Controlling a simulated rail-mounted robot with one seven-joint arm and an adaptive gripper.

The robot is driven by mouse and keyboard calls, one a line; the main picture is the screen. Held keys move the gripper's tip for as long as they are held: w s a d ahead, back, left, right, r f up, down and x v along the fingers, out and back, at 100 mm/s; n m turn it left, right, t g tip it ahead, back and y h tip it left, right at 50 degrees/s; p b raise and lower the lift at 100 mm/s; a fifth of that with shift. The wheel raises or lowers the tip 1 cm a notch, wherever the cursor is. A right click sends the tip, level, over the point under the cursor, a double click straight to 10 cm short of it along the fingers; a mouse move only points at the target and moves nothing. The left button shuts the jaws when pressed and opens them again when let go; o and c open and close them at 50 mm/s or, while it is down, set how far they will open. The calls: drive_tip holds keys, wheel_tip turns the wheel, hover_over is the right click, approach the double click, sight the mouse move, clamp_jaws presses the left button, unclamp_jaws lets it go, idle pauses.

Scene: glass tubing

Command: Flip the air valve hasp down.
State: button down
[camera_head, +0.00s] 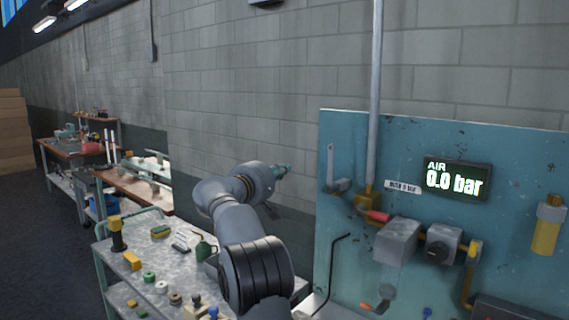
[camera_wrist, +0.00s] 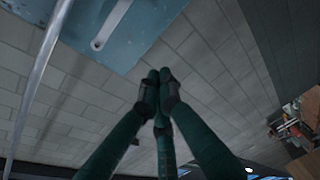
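The air valve hasp (camera_head: 331,164) is a narrow grey metal strap that stands upright on the left side of the blue panel, above a small grey bracket (camera_head: 338,186). The strap also shows in the wrist view (camera_wrist: 112,24). The brass air valve (camera_head: 367,196) with a red-tipped handle (camera_head: 378,216) sits just right of it, below a grey pipe. My gripper (camera_head: 284,169) is left of the hasp and apart from it. In the wrist view its green fingers (camera_wrist: 159,77) come together at the tips, with nothing seen between them.
The blue panel (camera_head: 345,130) carries a display (camera_head: 457,180) reading AIR 0.0 bar, grey boxes and a yellow cylinder (camera_head: 547,226). The vertical pipe (camera_head: 375,90) rises above the valve. A metal cart (camera_head: 150,255) with small parts stands at left. A block wall lies behind.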

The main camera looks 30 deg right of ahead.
drive_tip(key=s+d+r+g+h+p, duration=0.1)
drive_tip(key=d+p, duration=0.5)
drive_tip(key=d, duration=0.5)
drive_tip(key=shift+s, duration=0.4)
drive_tip(key=shift+r, duration=0.1)
idle(0.4)
drive_tip(key=shift+s+d, duration=0.1)
drive_tip(key=shift+d, duration=0.05)
drive_tip(key=shift+s+m+b, duration=0.3)
drive_tip(key=shift+b, duration=0.7)
